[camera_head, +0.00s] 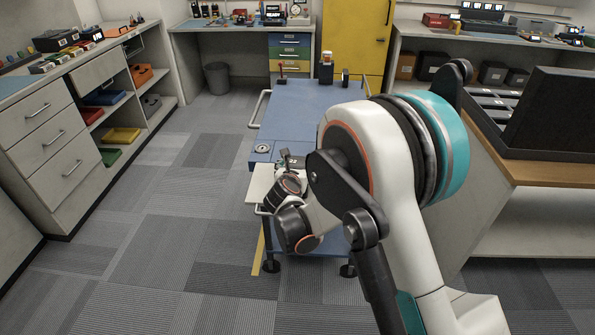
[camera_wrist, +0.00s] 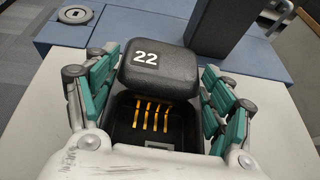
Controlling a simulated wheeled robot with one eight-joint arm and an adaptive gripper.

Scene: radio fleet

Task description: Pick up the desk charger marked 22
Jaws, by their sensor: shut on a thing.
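The desk charger marked 22 (camera_wrist: 165,75) is a black block with a white number on its top and gold contacts in a recess on the near side. It shows small in the head view (camera_head: 293,160). My gripper (camera_wrist: 160,64) has its teal-padded fingers on both sides of the charger and is shut on it. The charger is over a pale board (camera_wrist: 45,110) at the near end of the blue trolley (camera_head: 300,110). I cannot tell whether its underside touches the board. My arm hides part of the trolley in the head view.
A round fitting (camera_wrist: 75,14) and a dark upright block (camera_wrist: 222,22) are on the blue top beyond the charger. Several small items stand at the trolley's far end. Drawers (camera_head: 45,115) are at left, and a wood-edged counter (camera_head: 550,172) is at right. Carpet is clear at left.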

